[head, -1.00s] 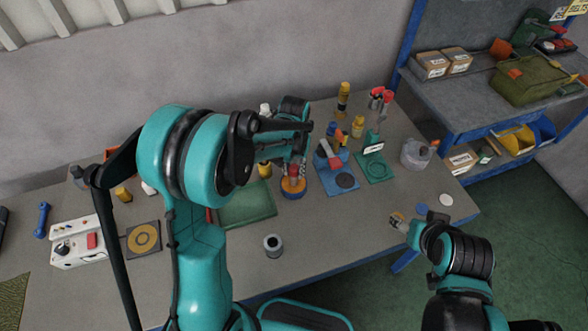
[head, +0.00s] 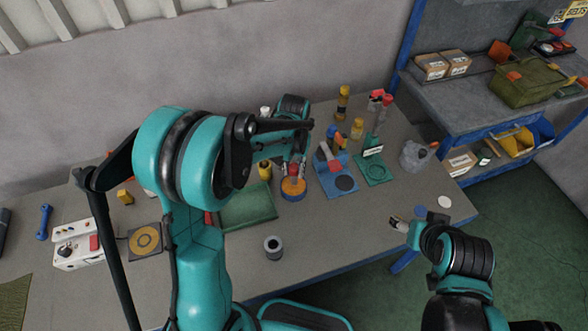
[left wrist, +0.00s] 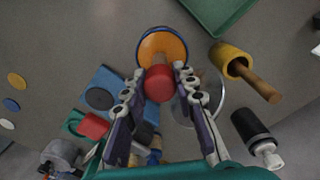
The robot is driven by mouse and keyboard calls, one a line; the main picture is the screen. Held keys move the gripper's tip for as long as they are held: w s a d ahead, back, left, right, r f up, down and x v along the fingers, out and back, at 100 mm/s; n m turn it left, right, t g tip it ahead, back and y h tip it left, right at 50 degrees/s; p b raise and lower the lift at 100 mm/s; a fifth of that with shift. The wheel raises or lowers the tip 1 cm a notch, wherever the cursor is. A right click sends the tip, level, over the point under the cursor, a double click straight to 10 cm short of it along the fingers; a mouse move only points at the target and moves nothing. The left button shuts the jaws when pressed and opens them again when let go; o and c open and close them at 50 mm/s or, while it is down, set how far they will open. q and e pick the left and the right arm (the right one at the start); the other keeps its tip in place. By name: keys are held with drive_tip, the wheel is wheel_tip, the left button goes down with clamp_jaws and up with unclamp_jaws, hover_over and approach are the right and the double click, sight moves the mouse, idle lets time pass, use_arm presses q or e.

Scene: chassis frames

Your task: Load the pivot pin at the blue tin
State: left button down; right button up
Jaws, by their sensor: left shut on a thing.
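The blue tin (head: 291,196) is a low round tin with an orange top, standing mid-table. In the left wrist view its orange top (left wrist: 165,42) has a blue rim. My left gripper (head: 294,168) is above it, pointing down. In the left wrist view my left gripper (left wrist: 159,82) is shut on a pin with a red head (left wrist: 159,86) and a tan shaft (left wrist: 160,59). The shaft points at the tin's top; I cannot tell whether its end is inside. My right gripper (head: 396,222) is over the table's right front edge, its opening too small to judge.
A green tray (head: 246,208) lies left of the tin. A yellow cup (left wrist: 232,60) holding a wooden rod stands close by.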

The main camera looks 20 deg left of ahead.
use_arm(q)
drive_tip(key=shift+r+p, duration=1.5)
drive_tip(key=shift+r, duration=1.05)
drive_tip(key=shift+f, duration=0.1)
